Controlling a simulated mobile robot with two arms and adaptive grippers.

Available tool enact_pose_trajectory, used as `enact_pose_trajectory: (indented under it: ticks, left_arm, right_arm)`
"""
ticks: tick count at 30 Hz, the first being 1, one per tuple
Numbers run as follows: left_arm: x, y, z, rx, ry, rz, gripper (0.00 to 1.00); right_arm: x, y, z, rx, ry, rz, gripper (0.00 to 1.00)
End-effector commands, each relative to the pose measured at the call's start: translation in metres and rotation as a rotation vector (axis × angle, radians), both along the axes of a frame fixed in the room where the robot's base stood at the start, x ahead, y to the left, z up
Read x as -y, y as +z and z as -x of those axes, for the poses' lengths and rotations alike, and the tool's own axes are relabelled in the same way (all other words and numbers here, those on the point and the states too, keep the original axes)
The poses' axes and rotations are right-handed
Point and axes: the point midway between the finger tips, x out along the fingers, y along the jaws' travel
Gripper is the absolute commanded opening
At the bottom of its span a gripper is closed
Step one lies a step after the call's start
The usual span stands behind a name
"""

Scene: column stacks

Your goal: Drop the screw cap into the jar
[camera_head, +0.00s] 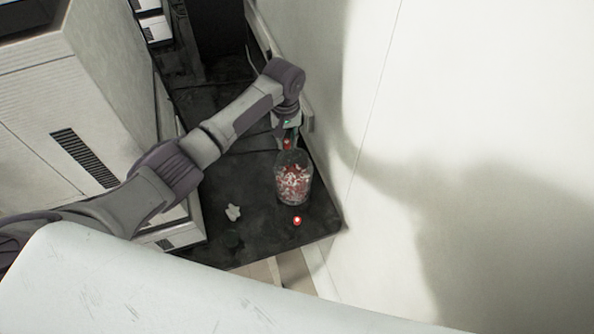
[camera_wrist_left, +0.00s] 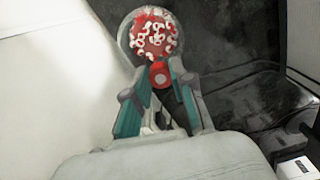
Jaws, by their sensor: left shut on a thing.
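The clear jar (camera_head: 294,190) stands on the dark surface and holds many red and white pieces. In the left wrist view the jar (camera_wrist_left: 155,35) lies just beyond the fingertips. My left gripper (camera_head: 287,143) comes in from the upper side and is at the jar's upper end in the picture. It is shut on the red screw cap (camera_wrist_left: 159,75), which sits between the teal-lined fingers (camera_wrist_left: 160,70). The cap overlaps the jar's edge in the wrist view; whether it is right over the mouth I cannot tell. My right gripper is not in view.
A small red and white round piece (camera_head: 297,220) lies in front of the jar on the dark surface (camera_head: 265,240). A pale crumpled bit (camera_head: 233,212) lies to the left. A white wall (camera_head: 385,140) rises close on the right, and a large pale cabinet (camera_head: 75,95) stands left.

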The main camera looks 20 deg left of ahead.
Motion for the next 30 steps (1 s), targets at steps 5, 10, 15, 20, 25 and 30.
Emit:
enact_pose_trajectory:
  ticks: [5, 10, 15, 20, 25, 30]
  left_arm:
    - [0.000, -0.015, 0.001, -0.002, -0.001, 0.000, 0.14]
    - [0.000, -0.036, 0.001, -0.002, 0.000, 0.000, 0.14]
    - [0.000, -0.055, 0.000, 0.000, 0.000, -0.001, 0.14]
    - [0.000, -0.061, 0.000, 0.000, 0.000, -0.001, 0.14]
    - [0.000, -0.059, 0.001, 0.000, 0.000, -0.001, 0.14]
    - [0.000, -0.059, 0.001, 0.000, 0.000, -0.001, 0.40]
  right_arm:
    - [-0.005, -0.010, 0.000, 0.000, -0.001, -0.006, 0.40]
    - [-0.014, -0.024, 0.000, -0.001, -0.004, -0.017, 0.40]
    - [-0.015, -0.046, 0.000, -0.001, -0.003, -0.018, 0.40]
    - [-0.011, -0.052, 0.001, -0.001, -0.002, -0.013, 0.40]
    - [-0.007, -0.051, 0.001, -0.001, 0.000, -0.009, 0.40]
    - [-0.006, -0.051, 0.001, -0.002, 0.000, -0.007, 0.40]
